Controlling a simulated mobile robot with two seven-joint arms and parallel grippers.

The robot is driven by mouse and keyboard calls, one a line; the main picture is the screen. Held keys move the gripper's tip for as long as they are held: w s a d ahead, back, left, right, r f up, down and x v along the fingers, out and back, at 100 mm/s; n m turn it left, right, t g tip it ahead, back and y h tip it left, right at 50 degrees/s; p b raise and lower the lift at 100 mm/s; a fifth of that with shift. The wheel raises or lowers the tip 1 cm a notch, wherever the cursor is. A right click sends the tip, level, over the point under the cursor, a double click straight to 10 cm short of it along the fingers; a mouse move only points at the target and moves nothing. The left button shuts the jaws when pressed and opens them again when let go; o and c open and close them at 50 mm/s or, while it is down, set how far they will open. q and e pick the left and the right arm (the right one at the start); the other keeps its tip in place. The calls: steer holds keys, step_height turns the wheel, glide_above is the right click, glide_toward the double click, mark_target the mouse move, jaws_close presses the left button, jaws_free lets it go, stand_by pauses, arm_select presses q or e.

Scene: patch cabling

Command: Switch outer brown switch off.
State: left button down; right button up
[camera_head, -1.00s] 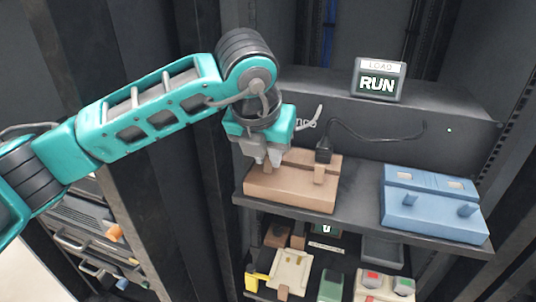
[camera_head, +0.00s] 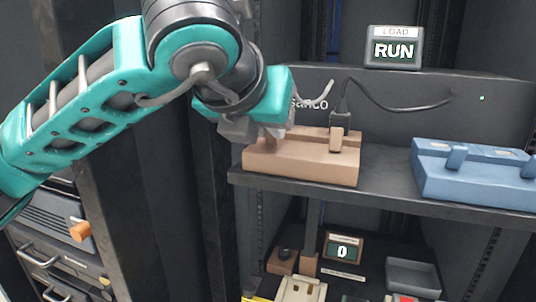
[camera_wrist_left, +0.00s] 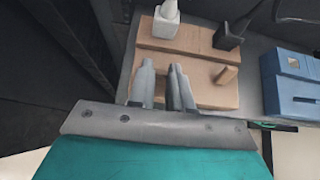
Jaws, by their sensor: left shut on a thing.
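A brown switch block (camera_head: 300,166) sits on the dark shelf, and it also shows in the wrist view (camera_wrist_left: 195,97). Its right lever (camera_head: 336,140) stands clear of my gripper, below a black plug; this lever shows in the wrist view (camera_wrist_left: 228,74) too. My left gripper (camera_head: 275,132) is at the block's left part, fingers pointing down onto it. In the wrist view its fingers (camera_wrist_left: 163,88) are close together over the left part. The outer left lever is hidden by the fingers, which appear shut on it. My right gripper is not in view.
A blue switch block (camera_head: 475,174) stands to the right on the same shelf. A black plug (camera_wrist_left: 230,38) and a white plug (camera_wrist_left: 167,15) sit in the brown block. A LOAD sign (camera_head: 393,47) reads RUN. A display (camera_head: 343,250) below reads 0.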

arm_select(q)
steer(key=shift+s+f+t+b, duration=0.2)
steer(key=shift+t+b, duration=0.1)
steer(key=shift+b, duration=0.4)
steer(key=shift+r+b, duration=0.1)
steer(key=shift+b, duration=0.25)
steer(key=shift+r+t, duration=0.1)
steer(key=shift+t, duration=0.2)
steer(key=c, duration=1)
jaws_free()
steer(key=shift+c, duration=0.2)
steer(key=shift+s+a, duration=0.1)
steer(key=p+v, duration=0.1)
steer(key=v, duration=1.1)
steer(key=shift+s+a, duration=0.25)
steer(key=shift+s+r, duration=0.1)
steer(key=shift+r, duration=0.05)
